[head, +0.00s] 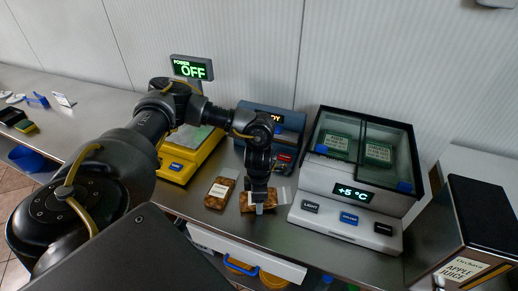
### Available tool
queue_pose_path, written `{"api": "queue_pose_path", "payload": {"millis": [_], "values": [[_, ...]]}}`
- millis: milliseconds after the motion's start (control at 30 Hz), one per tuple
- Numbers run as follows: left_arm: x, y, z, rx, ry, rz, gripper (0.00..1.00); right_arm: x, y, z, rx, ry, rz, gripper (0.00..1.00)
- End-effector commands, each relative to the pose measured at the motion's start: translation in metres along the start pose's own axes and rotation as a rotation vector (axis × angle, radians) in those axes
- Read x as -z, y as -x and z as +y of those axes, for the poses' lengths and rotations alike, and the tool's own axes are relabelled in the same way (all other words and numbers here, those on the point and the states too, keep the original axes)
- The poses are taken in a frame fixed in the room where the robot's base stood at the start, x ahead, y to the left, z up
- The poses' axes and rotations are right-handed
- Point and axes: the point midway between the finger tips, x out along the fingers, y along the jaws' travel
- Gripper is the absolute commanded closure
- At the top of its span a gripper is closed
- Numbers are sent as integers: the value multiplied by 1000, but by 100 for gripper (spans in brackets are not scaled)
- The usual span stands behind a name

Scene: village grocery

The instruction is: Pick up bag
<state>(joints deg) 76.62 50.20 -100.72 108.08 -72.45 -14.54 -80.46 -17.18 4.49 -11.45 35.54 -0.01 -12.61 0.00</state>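Two clear bags with brown contents lie side by side on the steel counter. The left bag (214,201) has a white label and lies free. The right bag (271,199) lies partly under my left gripper (259,207). My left arm comes in from the left and bends down, so its gripper points down at the right bag. The fingertips are at or just above this bag; I cannot tell whether they touch or grip it. The gripper hides the bag's middle. My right gripper is not in view.
A yellow scale (178,160) stands behind left, under a display reading OFF. A blue device (270,120) stands behind the gripper. A glass-topped cooler (352,190) reading +5 °C stands close on the right. An open drawer (240,250) is below the counter edge. An apple juice box (480,220) is far right.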

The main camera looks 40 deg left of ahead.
Motion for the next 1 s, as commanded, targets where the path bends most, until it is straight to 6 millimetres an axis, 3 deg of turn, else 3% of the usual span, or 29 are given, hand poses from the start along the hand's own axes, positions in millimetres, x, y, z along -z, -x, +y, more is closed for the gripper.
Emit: {"api": "queue_pose_path", "payload": {"millis": [167, 300, 367, 533, 700, 800, 1000], "values": [[-1, 12, 0, 0, -2, -3, 68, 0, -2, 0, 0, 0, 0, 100], [-1, 33, -3, -1, -5, -4, 68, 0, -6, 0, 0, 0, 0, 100], [0, 44, -14, 0, -10, -5, 68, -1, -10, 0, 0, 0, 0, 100], [5, 94, -50, -8, -14, -6, 68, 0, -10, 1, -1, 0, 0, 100], [11, 108, -96, -5, -17, -2, 68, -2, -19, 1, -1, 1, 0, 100], [14, 125, -119, -1, -15, 1, 68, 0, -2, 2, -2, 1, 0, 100], [16, 132, -129, 2, -2, 4, 68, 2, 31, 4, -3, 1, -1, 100]]}}
